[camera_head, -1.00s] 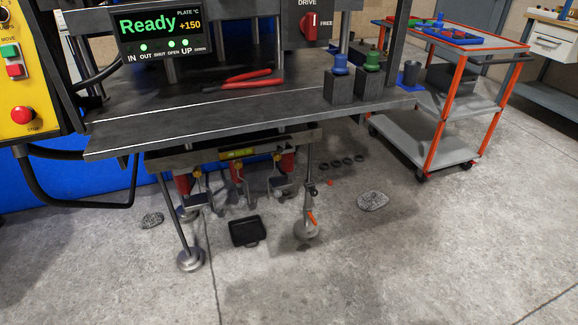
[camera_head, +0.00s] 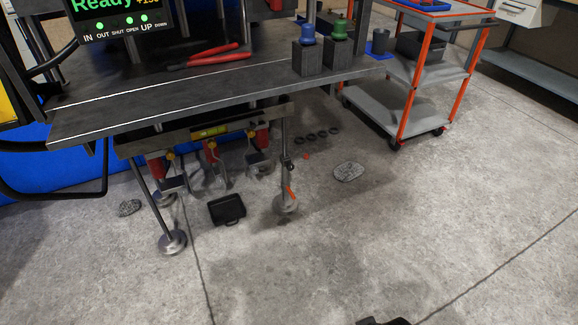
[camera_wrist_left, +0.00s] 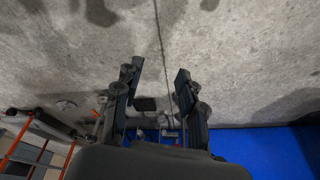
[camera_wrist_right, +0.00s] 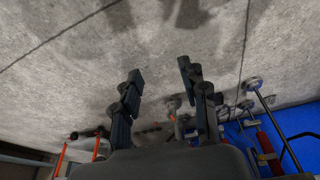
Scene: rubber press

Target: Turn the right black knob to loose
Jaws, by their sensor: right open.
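I cannot clearly make out a black knob in any view. In the head view, the press table (camera_head: 200,92) has a frame below it with red cylinders (camera_head: 262,139) and dark parts too small to identify. My left gripper (camera_wrist_left: 160,70) shows in the left wrist view with its fingers apart, empty above the floor. My right gripper (camera_wrist_right: 160,70) shows in the right wrist view, open and empty, also over the floor. Both are well apart from the press frame. A dark piece at the bottom edge of the head view is mostly cut off.
Red-handled pliers (camera_head: 212,57), a blue-topped block (camera_head: 307,58) and a green-topped block (camera_head: 338,50) are on the table. A black tray (camera_head: 227,209) lies on the floor below. An orange-framed cart (camera_head: 415,85) stands right. The front floor is clear.

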